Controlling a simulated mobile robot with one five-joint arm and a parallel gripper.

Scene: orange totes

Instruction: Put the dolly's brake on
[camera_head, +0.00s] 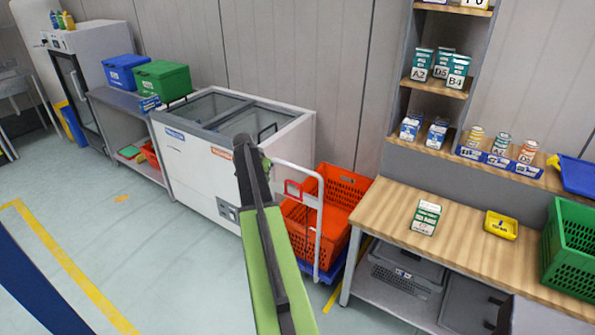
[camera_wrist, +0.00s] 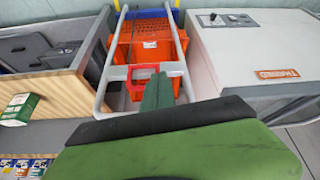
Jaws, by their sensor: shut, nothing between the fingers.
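The dolly has a white push handle (camera_head: 319,225) and a low blue base (camera_head: 331,272). It stands between the chest freezer and the wooden bench and carries orange totes (camera_head: 347,190). A red frame-shaped part (camera_head: 293,190) sits on the handle; it looks like the brake lever, but I cannot tell its setting. In the wrist view the red part (camera_wrist: 133,73) shows on the grey handle (camera_wrist: 185,75), with the orange tote (camera_wrist: 146,40) behind. My gripper (camera_head: 252,165) is shut and empty, in front of the handle; its tip (camera_wrist: 158,88) overlaps the red part's edge, contact unclear.
The chest freezer (camera_head: 220,150) stands left of the dolly, close to it. The wooden bench (camera_head: 390,210) on the right holds a green-and-white carton (camera_head: 426,217), a yellow tray (camera_head: 501,225) and a green crate (camera_head: 570,248). Open floor (camera_head: 150,240) lies at the left front.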

